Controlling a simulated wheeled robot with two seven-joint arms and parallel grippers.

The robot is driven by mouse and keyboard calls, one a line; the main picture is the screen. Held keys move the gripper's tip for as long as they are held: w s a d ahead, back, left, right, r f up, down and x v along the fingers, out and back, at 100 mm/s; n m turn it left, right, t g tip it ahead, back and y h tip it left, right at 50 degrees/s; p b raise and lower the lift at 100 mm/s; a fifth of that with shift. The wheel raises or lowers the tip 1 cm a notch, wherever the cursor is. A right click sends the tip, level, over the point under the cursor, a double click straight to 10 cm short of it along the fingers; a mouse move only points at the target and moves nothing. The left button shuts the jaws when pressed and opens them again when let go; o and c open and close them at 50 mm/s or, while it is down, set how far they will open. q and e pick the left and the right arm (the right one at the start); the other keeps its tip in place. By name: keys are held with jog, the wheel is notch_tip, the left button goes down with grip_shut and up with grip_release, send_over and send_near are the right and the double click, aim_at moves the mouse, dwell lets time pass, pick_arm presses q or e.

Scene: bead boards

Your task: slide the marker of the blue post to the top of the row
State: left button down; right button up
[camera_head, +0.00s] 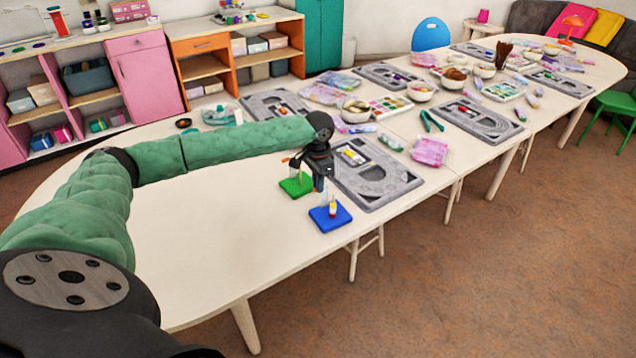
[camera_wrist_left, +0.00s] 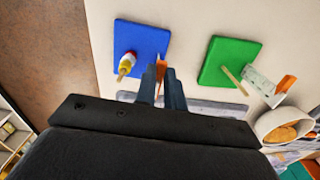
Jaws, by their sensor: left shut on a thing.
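The blue board (camera_head: 341,221) stands near the table's front edge. Its upright post bears a small stack of yellow, white and red beads (camera_wrist_left: 128,63), seen from above in the left wrist view. My left gripper (camera_wrist_left: 160,68) reaches down beside the blue board (camera_wrist_left: 148,32). Its two fingers are shut on an orange marker (camera_wrist_left: 161,77), which shows as a thin strip between them. The fingers hide most of this marker and its row. In the head view my left gripper (camera_head: 319,187) is just behind the blue post. My right gripper is not in view.
A green board (camera_head: 293,188) with a bare-looking post stands beside the blue one; another orange marker (camera_wrist_left: 286,84) is near it. A grey tray (camera_head: 372,196) lies close to the right. A bowl (camera_wrist_left: 283,127) is near the green board. The table's near left part is clear.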

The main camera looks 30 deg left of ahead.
pick_arm(q)
jog(key=shift+f, duration=1.25)
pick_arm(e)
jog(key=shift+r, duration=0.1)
pick_arm(q)
jog(key=c, duration=1.4)
grip_release()
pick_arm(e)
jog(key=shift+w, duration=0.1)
